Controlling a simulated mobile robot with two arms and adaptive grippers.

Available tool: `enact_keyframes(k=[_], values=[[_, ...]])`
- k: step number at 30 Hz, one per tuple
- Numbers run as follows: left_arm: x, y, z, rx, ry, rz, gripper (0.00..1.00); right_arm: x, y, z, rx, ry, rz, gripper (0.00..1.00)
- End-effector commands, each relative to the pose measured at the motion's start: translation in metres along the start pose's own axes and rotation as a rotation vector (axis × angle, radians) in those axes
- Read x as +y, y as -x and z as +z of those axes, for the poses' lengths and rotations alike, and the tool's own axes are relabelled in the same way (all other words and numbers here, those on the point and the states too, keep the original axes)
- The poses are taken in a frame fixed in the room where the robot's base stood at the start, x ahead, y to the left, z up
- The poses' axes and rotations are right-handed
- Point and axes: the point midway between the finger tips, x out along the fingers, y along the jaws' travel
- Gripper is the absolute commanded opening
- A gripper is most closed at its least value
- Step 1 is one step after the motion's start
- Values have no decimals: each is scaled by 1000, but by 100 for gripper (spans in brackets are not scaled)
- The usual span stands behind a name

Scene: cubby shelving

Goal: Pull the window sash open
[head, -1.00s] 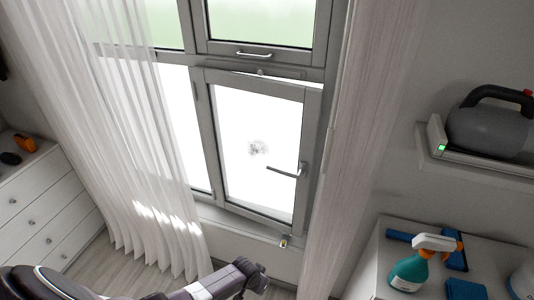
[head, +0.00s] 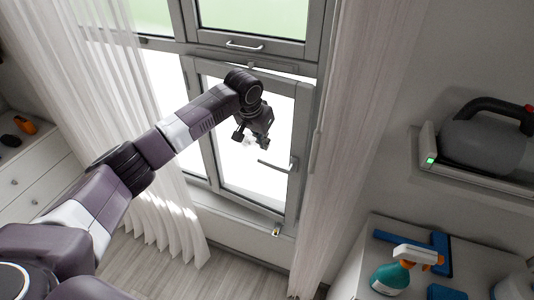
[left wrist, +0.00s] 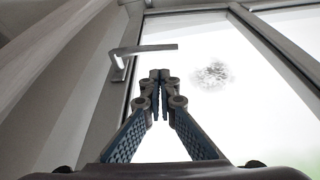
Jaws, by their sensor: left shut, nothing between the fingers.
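The window sash (head: 301,125) is a grey frame around bright glass, in the lower part of the window. Its top right corner stands off the fixed frame, so it looks slightly ajar. Its lever handle (head: 277,166) sticks out to the left from the right stile; it also shows in the left wrist view (left wrist: 145,49). My left gripper (head: 254,137) is in front of the glass, up and left of the handle and apart from it. In the left wrist view its fingertips (left wrist: 160,76) meet, shut and empty, below the handle. My right gripper is out of view.
A sheer curtain (head: 75,95) hangs at the left, a thicker curtain (head: 345,110) at the right. A wall shelf holds a grey container (head: 485,145). Below it, a white surface carries a spray bottle (head: 392,276) and a blue squeegee (head: 440,243). A dark smudge (left wrist: 213,74) marks the glass.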

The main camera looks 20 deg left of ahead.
Motion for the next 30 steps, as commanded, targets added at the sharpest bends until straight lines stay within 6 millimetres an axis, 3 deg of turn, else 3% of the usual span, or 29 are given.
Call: enact_keyframes(k=[15, 30], values=[[0, -74, 0, 0, 1, 0, 0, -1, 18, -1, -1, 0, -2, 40], [0, -88, 0, 2, -1, -1, 0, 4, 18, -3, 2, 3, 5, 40]])
